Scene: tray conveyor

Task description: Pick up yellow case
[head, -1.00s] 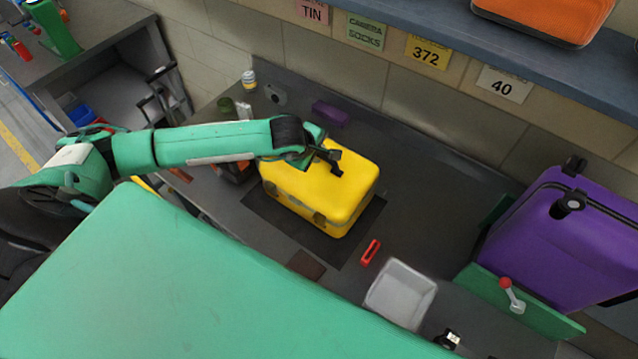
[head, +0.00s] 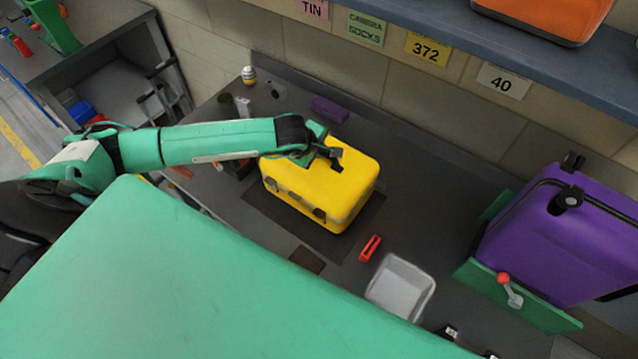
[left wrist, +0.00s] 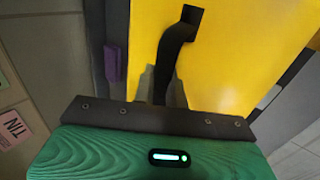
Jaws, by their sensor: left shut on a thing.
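The yellow case (head: 330,187) lies on a dark mat (head: 262,203) on the grey counter in the head view. My left gripper (head: 333,160) reaches over it from the left and is shut at its top, on the black handle. In the left wrist view the yellow case (left wrist: 235,50) fills the right part, with the black handle (left wrist: 178,45) running down to the gripper's dark edge. I cannot tell whether the case is off the mat. My right gripper does not show.
A white tray (head: 402,287) and a red piece (head: 370,248) lie in front of the case. A purple suitcase (head: 545,235) stands at the right by a green panel. A small purple block (head: 330,109) lies behind the case. A blue shelf (head: 430,22) overhangs the back.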

